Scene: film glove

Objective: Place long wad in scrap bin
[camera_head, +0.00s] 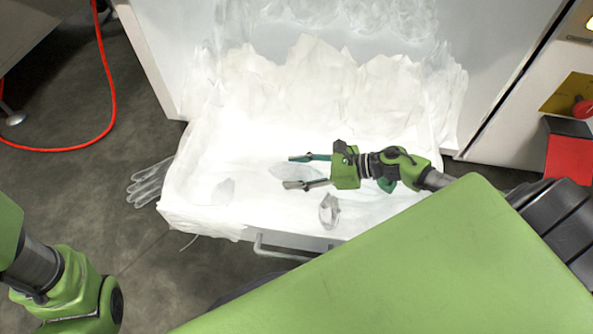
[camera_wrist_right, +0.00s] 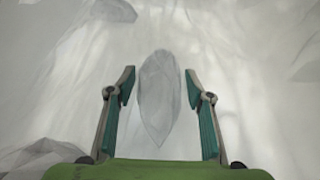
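The long wad (camera_wrist_right: 158,95) is a pale grey, translucent, pointed piece of film. In the right wrist view it lies lengthwise between the two fingers, with a gap on each side. It also shows in the head view (camera_head: 293,173), partly behind the gripper. My right gripper (camera_head: 290,172) is open over the white film-lined tray, its fingers pointing left around the wad. It also shows in the right wrist view (camera_wrist_right: 160,88). My left arm enters at the lower left, but its gripper is out of view. I cannot tell which thing is the scrap bin.
The film-lined tray (camera_head: 180,205) has a metal handle (camera_head: 280,250) in front. A clear ring-like scrap (camera_head: 329,210) and a pale scrap (camera_head: 222,192) lie in it. A clear glove (camera_head: 148,184) hangs at its left edge. A red box (camera_head: 569,158) stands right; a red cable (camera_head: 108,85) lies left.

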